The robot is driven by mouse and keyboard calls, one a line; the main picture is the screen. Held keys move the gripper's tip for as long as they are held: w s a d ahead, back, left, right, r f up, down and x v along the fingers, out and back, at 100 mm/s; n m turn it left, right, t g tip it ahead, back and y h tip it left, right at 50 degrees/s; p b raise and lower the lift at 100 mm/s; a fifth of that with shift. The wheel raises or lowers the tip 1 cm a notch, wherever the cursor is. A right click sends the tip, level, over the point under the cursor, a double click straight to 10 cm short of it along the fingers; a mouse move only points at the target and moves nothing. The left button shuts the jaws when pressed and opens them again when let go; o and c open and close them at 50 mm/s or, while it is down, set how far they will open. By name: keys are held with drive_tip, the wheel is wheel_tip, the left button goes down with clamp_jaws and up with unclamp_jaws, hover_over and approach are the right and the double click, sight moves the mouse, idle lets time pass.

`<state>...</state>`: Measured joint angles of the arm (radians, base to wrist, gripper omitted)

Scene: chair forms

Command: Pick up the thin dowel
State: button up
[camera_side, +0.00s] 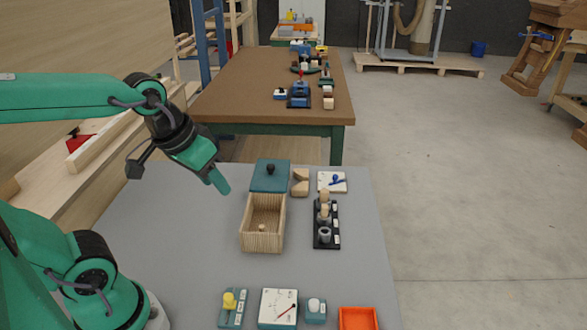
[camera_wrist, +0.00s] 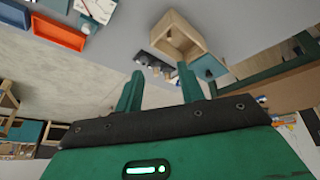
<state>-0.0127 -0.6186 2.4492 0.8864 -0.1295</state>
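A black rack (camera_side: 332,241) stands right of the wooden box in the side view, with small labels along its right side. Upright light-wood dowels (camera_side: 324,198) stand toward its far end and a grey piece (camera_side: 324,234) near its front. Which dowel is the thin one I cannot tell at this size. My gripper (camera_side: 219,182) is in the air, left of and behind the box, apart from the rack. In the wrist view its two fingers (camera_wrist: 159,88) are spread with nothing between them. The rack (camera_wrist: 152,65) shows there, partly hidden by a finger.
An open slatted wooden box (camera_side: 248,238) holds a small pale round piece (camera_side: 262,228). A teal lid (camera_side: 270,181) with a dark knob lies behind it, beside wooden blocks (camera_side: 300,182). A dial gauge (camera_side: 279,308) and orange tray (camera_side: 358,318) sit in front. The grey bench's left is clear.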

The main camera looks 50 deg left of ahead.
drive_tip(key=w+a+f+n+g, duration=0.1)
drive_tip(key=w+f+n+g, duration=0.1)
drive_tip(key=w+f+n, duration=0.35)
drive_tip(key=n+g, duration=0.3)
drive_tip(key=n, duration=0.2)
hover_over(262, 226)
drive_tip(key=f, duration=0.8)
drive_tip(key=shift+s+a+f, duration=0.15)
drive_tip(key=shift+s+f, duration=0.05)
drive_tip(key=shift+f, duration=1.55)
drive_tip(key=shift+f, duration=0.1)
drive_tip(key=shift+w+f, duration=0.15)
drive_tip(key=shift+f, duration=2.3)
clamp_jaws()
